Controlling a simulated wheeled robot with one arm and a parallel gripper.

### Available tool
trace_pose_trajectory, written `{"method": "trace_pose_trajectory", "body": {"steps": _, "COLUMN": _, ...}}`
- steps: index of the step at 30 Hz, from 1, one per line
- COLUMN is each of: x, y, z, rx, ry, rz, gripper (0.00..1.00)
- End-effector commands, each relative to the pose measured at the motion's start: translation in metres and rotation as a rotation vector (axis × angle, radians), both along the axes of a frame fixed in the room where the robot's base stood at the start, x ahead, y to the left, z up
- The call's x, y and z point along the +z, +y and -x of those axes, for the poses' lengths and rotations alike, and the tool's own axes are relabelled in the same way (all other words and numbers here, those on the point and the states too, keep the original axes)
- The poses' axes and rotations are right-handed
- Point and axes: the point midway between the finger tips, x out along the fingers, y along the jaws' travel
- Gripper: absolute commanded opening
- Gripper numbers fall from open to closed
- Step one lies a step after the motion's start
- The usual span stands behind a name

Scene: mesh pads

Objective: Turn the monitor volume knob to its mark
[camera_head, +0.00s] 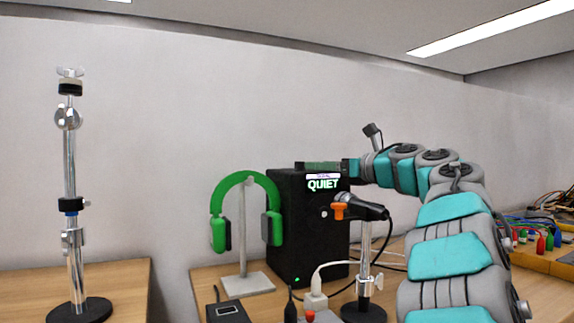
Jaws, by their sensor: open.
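The monitor is a black box (298,245) with a lit label reading QUIET (323,184) near its top and a green light low on its front. A small pale spot (324,214) shows on its front. An orange part (341,207) shows beside it, at the microphone's left end; I cannot tell whether it is the volume knob or part of the microphone mount. My gripper (322,167) is at the monitor's top edge, reaching in from the right, above the label. It is open with nothing visible in it. Its fingertips are small and dark here, and any contact is unclear.
A black microphone (362,208) on a metal stand (364,265) stands before the monitor's right side. Green headphones (245,180) hang on a stand to the left. Cables, a white plug (315,301) and a small black device (228,312) lie in front. A tall metal stand (70,200) is far left.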

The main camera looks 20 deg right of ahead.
Motion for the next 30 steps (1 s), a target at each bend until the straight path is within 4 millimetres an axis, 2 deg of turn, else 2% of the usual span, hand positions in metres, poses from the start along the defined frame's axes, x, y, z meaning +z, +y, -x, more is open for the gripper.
{"method": "trace_pose_trajectory", "body": {"steps": 8, "x": 0.001, "y": 0.004, "z": -0.011, "rx": 0.000, "ry": -0.001, "rz": 0.000, "gripper": 0.69}}
{"method": "trace_pose_trajectory", "body": {"steps": 21, "x": 0.002, "y": 0.026, "z": -0.067, "rx": 0.001, "ry": -0.001, "rz": -0.001, "gripper": 0.69}}
{"method": "trace_pose_trajectory", "body": {"steps": 30, "x": 0.000, "y": 0.028, "z": -0.073, "rx": -0.001, "ry": 0.000, "rz": -0.002, "gripper": 0.69}}
